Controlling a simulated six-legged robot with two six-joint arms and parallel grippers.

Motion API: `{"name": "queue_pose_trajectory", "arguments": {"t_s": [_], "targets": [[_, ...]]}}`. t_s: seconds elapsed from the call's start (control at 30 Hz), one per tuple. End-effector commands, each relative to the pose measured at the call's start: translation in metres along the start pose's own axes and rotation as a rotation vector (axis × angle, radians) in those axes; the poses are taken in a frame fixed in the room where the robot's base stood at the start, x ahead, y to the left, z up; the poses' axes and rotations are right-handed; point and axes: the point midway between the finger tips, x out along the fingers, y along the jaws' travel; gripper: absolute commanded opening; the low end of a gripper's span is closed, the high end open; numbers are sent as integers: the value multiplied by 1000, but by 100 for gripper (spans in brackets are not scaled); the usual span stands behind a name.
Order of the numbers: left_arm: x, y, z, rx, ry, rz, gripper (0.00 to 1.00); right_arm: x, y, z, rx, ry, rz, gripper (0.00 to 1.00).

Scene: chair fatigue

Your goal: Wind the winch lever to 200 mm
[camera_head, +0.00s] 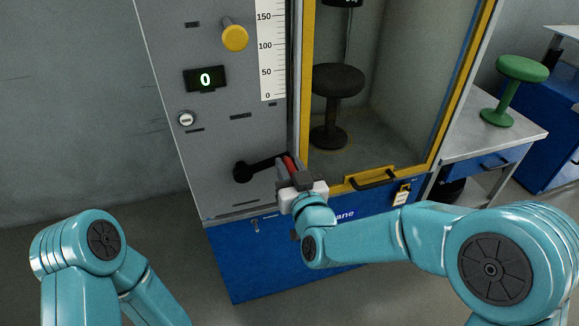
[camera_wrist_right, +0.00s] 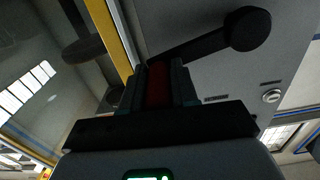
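The winch lever (camera_head: 262,167) is a black crank on the lower part of the grey panel, its arm pointing right and slightly up from the round hub. Its red handle (camera_head: 290,164) lies between the fingers of my right gripper (camera_head: 287,168). In the right wrist view the red handle (camera_wrist_right: 158,84) fills the gap between the fingers, which look shut on it. The millimetre scale (camera_head: 272,50) shows marks from 0 to 150; anything higher is cut off. The display (camera_head: 205,79) reads 0. My left arm shows at lower left, but its gripper is out of view.
A yellow-framed cabinet (camera_head: 304,80) with a black stool (camera_head: 338,80) stands right of the panel. A yellow knob (camera_head: 234,38) sticks out above the display. A green stool (camera_head: 522,69) stands on a bench at right. Floor at left is clear.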

Motion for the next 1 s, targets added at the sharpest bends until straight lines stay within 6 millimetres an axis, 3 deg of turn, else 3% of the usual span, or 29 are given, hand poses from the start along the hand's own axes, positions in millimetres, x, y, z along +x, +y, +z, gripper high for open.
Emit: {"name": "queue_pose_trajectory", "arguments": {"t_s": [0.17, 0.5, 0.83, 0.87, 0.9, 0.93, 1.0], "targets": [[0, 0, 0, 0, 0, 0, 0, 0, -2, -7, -63, 3, -1, 0], [-6, 2, 0, 0, 0, 0, 0, 0, -18, -36, -387, 1, -1, 0], [-5, 2, 0, 0, 0, 0, 0, 0, -19, -37, -411, 1, 0, 0], [-5, 2, 0, 0, 0, 0, 0, 0, -19, -37, -411, 1, 0, 32], [-5, 2, 0, 0, 0, 0, 0, 0, -19, -37, -411, 1, 0, 45], [-5, 2, 0, 0, 0, 0, 0, 0, -19, -37, -411, 1, 0, 54], [-5, 2, 0, 0, 0, 0, 0, 0, -19, -37, -411, 1, 0, 54]]}}
